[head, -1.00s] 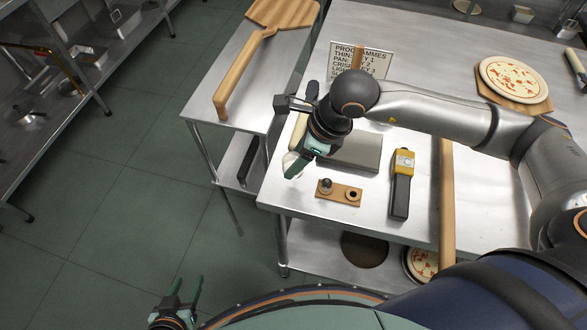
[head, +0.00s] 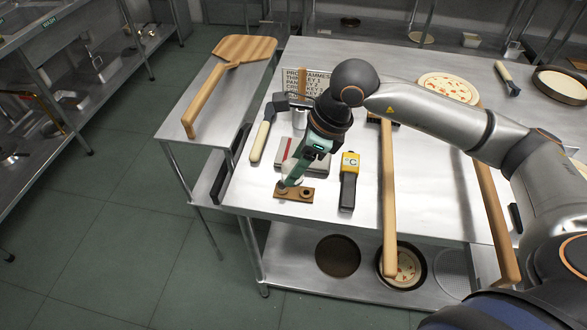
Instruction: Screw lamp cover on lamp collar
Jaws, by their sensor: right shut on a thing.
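My right gripper (head: 289,179) points down at the left end of a small wooden block (head: 293,197) near the front edge of the steel table. It is shut on a whitish rounded piece, the lamp cover (head: 288,166), partly hidden by the green fingers. The block's left fitting, the lamp collar, is mostly covered by the fingertips. I cannot tell whether the cover touches it. A dark round fitting with an opening (head: 307,192) shows on the block's right end. My left gripper is out of the picture.
A yellow and black handheld device (head: 348,180) lies right of the block. A grey box (head: 316,163) is behind the gripper. A long wooden handle (head: 388,200) crosses the table's front edge. A wooden peel (head: 243,50) lies on the left table.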

